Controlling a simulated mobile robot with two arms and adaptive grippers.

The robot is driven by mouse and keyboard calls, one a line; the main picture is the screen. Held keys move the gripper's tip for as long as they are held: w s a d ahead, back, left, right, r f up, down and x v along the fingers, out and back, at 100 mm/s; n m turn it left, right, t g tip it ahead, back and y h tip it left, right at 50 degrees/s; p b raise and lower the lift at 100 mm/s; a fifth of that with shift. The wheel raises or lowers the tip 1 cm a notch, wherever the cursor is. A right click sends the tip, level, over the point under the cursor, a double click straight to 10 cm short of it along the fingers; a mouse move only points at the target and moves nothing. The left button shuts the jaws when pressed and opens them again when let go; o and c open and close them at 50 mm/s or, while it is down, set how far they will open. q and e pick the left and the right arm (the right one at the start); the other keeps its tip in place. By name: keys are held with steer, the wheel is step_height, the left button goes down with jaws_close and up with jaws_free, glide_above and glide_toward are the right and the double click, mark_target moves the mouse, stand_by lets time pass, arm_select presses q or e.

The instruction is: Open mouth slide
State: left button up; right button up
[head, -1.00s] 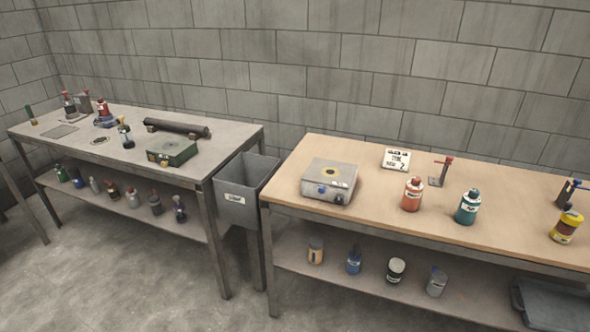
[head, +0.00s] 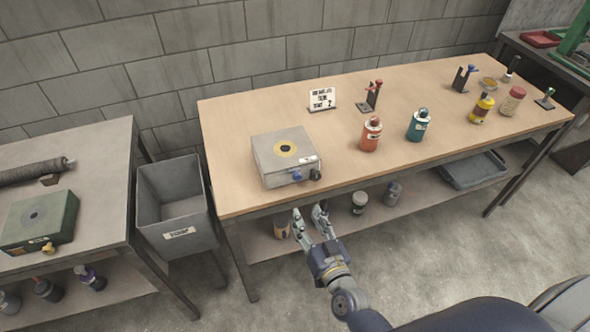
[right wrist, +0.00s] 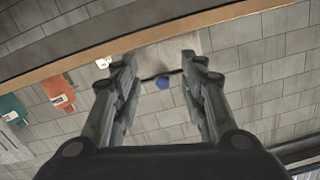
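A grey box (head: 270,160) sits on the wooden table near its left front corner. My right gripper (head: 309,210) is open and empty, in front of the table edge, below and apart from the box. In the right wrist view, the blue knob (right wrist: 163,82) shows between the spread fingers (right wrist: 162,66), beyond them. I cannot tell which part is the mouth slide. My left gripper is not in view.
An orange bottle (head: 371,134) and a teal bottle (head: 418,125) stand right of the box. A sign (head: 322,98) and a red-topped stand (head: 372,96) are behind. A grey bin (head: 178,205) stands left of the table.

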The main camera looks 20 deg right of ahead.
steer(key=t, duration=0.1)
glide_toward(298, 178)
steer(key=shift+m+h, duration=0.3)
steer(key=shift+m, duration=0.1)
steer(key=w, duration=0.6)
steer(key=w+p, duration=0.1)
steer(key=w, duration=0.2)
steer(key=shift+w+a, duration=0.15)
steer(key=shift+a, duration=0.15)
steer(key=shift+w, duration=0.7)
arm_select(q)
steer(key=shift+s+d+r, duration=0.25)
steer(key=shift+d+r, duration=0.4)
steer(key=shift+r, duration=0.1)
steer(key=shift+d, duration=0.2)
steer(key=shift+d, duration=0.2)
arm_select(e)
jaws_close()
